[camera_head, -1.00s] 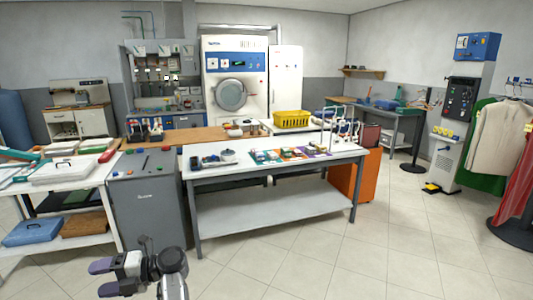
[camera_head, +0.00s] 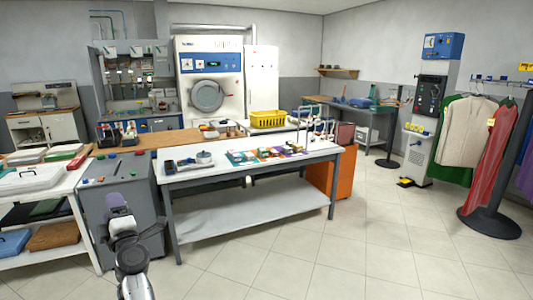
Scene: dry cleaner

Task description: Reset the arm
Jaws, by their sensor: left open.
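My left gripper (camera_head: 118,208) shows at the lower left of the head view, with purple finger pads. It is open, with nothing seen between its fingers. It points up and away, in front of the grey cabinet (camera_head: 133,190). The wrist and forearm below it are grey and black and come up from the bottom edge. My right gripper is not in view.
A white work table (camera_head: 225,174) with small tools and coloured cloths stands right of the gripper. A white shelf table (camera_head: 55,192) with trays is at the left. A garment rack base (camera_head: 488,224) stands at the right. The tiled floor (camera_head: 330,255) in front is clear.

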